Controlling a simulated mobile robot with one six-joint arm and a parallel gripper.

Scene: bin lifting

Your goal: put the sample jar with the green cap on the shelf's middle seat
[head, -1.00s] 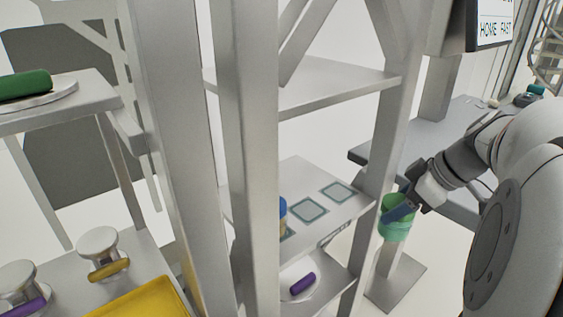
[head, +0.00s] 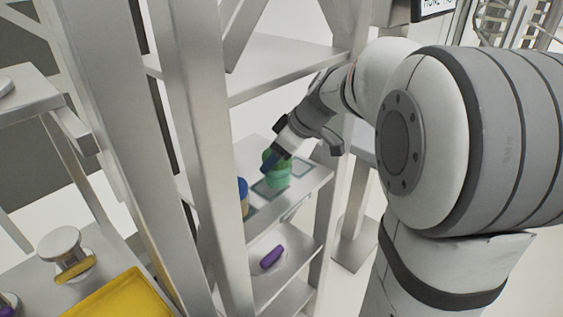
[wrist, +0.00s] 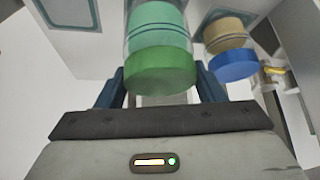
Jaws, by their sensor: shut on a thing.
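The sample jar with the green cap (head: 279,178) has a teal-green body. It is at the shelf's middle seat (head: 263,191), a dark square outline on the shelf board. I cannot tell whether the jar touches the board or hangs just above it. My gripper (head: 273,160) reaches in from the right and is shut on the jar. In the wrist view the green cap (wrist: 160,72) sits between the two fingers of my gripper (wrist: 160,84), cap toward the camera.
A blue-capped jar (head: 243,191) stands on the seat to the left, close by; it also shows in the wrist view (wrist: 233,65). The right seat (head: 303,168) is empty. Shelf posts (head: 208,150) stand in front, and an upper board (head: 285,70) is above. A purple object (head: 271,257) lies below.

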